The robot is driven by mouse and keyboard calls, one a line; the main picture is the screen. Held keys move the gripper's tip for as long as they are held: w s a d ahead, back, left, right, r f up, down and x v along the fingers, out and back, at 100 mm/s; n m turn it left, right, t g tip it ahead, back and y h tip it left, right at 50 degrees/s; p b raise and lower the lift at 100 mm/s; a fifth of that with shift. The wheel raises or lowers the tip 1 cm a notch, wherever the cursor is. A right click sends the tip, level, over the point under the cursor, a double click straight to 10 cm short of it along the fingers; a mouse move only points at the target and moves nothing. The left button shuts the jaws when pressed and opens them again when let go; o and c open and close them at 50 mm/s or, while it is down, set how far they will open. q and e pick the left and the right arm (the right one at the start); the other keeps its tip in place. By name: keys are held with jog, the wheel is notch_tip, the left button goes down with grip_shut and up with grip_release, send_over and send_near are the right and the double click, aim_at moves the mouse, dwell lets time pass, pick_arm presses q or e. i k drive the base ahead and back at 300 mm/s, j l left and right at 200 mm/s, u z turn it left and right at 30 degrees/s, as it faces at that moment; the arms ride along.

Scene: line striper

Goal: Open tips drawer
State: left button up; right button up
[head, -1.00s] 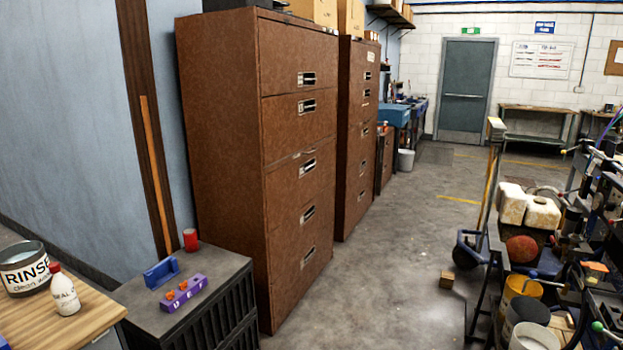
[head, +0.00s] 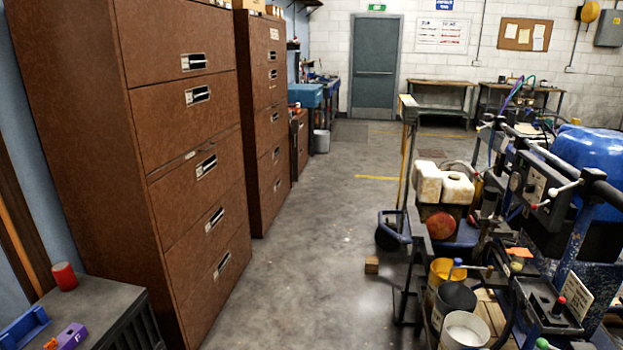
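A tall rust-brown filing cabinet (head: 85,130) stands at the left, with several drawers, each with a metal handle; all look shut. A second brown cabinet (head: 262,100) stands just behind it, its drawers also shut. I cannot read a "tips" label on either. A low dark cabinet (head: 95,300) at the lower left carries a red can (head: 64,276), a blue tray (head: 24,327) and part of a purple block (head: 68,337); its front is mostly out of view. Neither of my grippers is in view.
The line striper machine (head: 540,200) fills the right side, with buckets (head: 465,328) low beside it. A small wooden block (head: 372,265) lies on the floor.

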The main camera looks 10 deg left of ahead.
aim_at(178, 200)
jog(key=i, duration=2.15)
